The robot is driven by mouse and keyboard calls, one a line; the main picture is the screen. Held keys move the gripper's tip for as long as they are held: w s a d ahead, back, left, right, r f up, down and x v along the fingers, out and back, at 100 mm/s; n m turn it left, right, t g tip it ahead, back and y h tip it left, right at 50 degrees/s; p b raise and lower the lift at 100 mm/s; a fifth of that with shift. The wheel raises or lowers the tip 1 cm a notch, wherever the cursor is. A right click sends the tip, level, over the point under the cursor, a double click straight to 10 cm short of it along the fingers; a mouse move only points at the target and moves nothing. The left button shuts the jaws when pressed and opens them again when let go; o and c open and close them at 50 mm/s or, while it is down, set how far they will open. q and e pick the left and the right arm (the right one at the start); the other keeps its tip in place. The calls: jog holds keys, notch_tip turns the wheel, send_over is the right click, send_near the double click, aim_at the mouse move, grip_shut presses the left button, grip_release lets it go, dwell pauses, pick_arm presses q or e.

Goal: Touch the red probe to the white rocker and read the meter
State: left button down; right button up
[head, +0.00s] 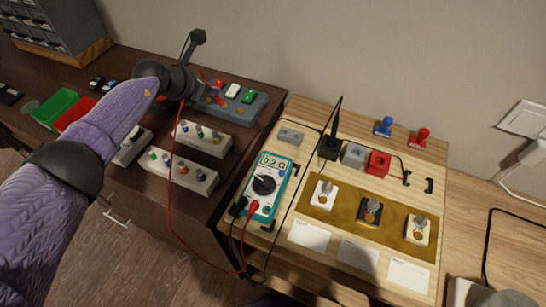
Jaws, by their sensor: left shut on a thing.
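My left gripper (203,90) reaches in from the left, above the grey switch panel (245,110) at the back. It is shut on the red probe (213,98), mostly hidden by the fingers; a red lead runs down from it. The white rocker (233,90) is on the panel, just right of the gripper, between a red and a green rocker. I cannot tell whether the probe touches anything. The teal meter (265,187) lies on the light wooden board with its display (275,163) lit; the digits are too small to read surely. My right gripper is out of view.
A black upright piece (331,147) and a red block (378,163) stand on the board (300,120). Several switch strips (203,138) lie on the dark bench in front of the panel. The red lead loops below the bench edge. Green and red bins (56,106) are at left.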

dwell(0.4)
pick_arm(q)
notch_tip(320, 180, up, 6)
jog(key=p, duration=0.5)
jog(key=shift+r, duration=0.15)
